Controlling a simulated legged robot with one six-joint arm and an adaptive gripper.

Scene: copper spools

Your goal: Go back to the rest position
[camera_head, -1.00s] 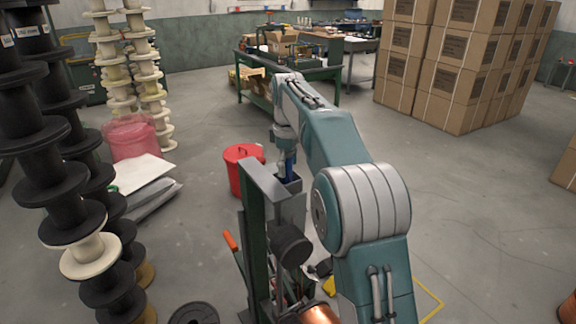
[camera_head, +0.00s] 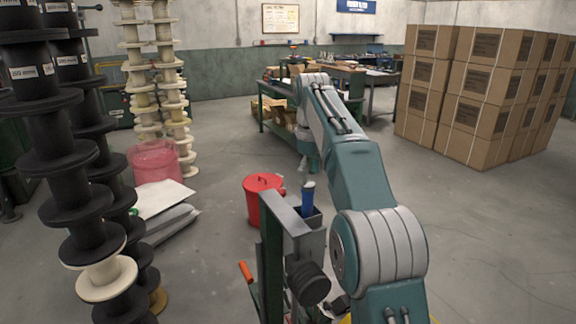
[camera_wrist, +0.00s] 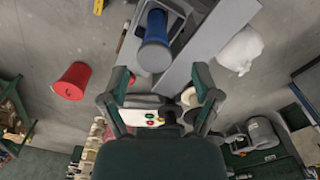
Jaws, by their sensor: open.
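My arm reaches forward over the grey and green machine stand (camera_head: 272,245) in the head view. My gripper (camera_wrist: 162,84) is open and empty in the wrist view, its two dark fingers well apart. In the head view it is small and partly hidden by my own arm. A blue-handled object (camera_head: 308,195) stands upright in a grey metal holder (camera_head: 312,218) on top of the stand. It also shows in the wrist view (camera_wrist: 155,45), beyond the fingertips and apart from them.
A red lidded bin (camera_head: 262,200) stands behind the stand. Tall stacks of black spools (camera_head: 70,180) and cream spools (camera_head: 165,85) are at the left. Stacked cardboard boxes (camera_head: 480,90) are at the right. The floor at the right is clear.

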